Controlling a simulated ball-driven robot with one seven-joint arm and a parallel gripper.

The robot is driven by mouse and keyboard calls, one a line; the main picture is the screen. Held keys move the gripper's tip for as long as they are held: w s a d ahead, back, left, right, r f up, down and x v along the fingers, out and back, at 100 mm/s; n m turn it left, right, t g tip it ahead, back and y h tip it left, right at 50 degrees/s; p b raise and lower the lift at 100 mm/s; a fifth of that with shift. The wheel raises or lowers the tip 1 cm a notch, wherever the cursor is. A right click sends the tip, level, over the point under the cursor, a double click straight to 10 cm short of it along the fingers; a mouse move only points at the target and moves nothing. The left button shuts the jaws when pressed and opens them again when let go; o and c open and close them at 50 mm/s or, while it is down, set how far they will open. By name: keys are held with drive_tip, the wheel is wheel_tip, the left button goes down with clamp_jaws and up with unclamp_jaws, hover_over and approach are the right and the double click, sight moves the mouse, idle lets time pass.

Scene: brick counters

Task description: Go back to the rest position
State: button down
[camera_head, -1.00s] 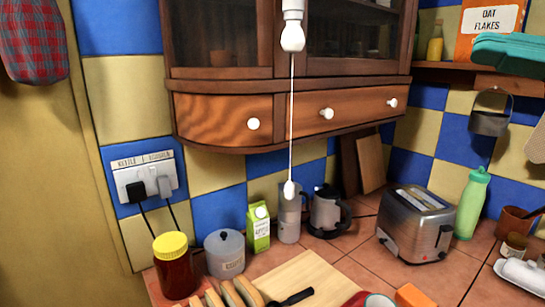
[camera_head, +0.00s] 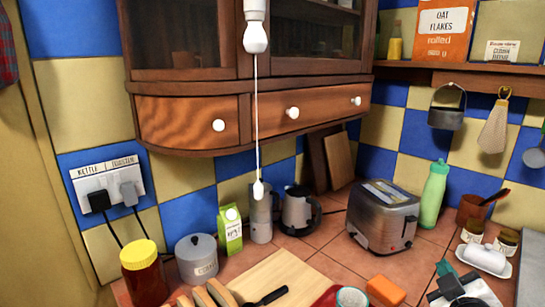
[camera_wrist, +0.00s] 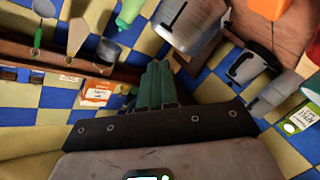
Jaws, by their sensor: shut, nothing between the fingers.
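My gripper (camera_head: 447,270) shows at the lower right of the head view, small and partly cut by the bottom edge, over the counter near the orange block. In the wrist view, its green fingers (camera_wrist: 155,85) are together in the middle with nothing between them. The wrist view is turned over, with the toaster (camera_wrist: 190,25) and counter at the top and the shelf at the left. No object is held.
A white butter dish (camera_head: 485,258), jars and an orange block (camera_head: 385,291) stand close around my gripper. The toaster (camera_head: 383,215) and a green bottle (camera_head: 433,195) are behind. A wooden shelf (camera_head: 480,80) and cabinet (camera_head: 250,110) hang above. A lamp pull cord (camera_head: 257,130) hangs at centre.

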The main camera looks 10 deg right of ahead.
drive_tip(key=s+a+f+m+g+y, duration=0.15)
drive_tip(key=s+a+f+g, duration=0.35)
drive_tip(key=f, duration=0.5)
drive_tip(key=s+a+f+m+g+y, duration=0.1)
drive_tip(key=s+a+f+g+y, duration=0.15)
drive_tip(key=s+f, duration=0.6)
drive_tip(key=s+a+f+m+g+y, duration=0.1)
drive_tip(key=s+a+f+g, duration=0.1)
drive_tip(key=s, duration=0.5)
drive_tip(key=s+a+f+g+y, duration=0.2)
drive_tip(key=s+a+f+g, duration=0.1)
drive_tip(key=s+f, duration=0.4)
drive_tip(key=shift+s+a+f+m+g, duration=0.25)
drive_tip(key=shift+s+m+g, duration=0.15)
drive_tip(key=shift+s, duration=0.3)
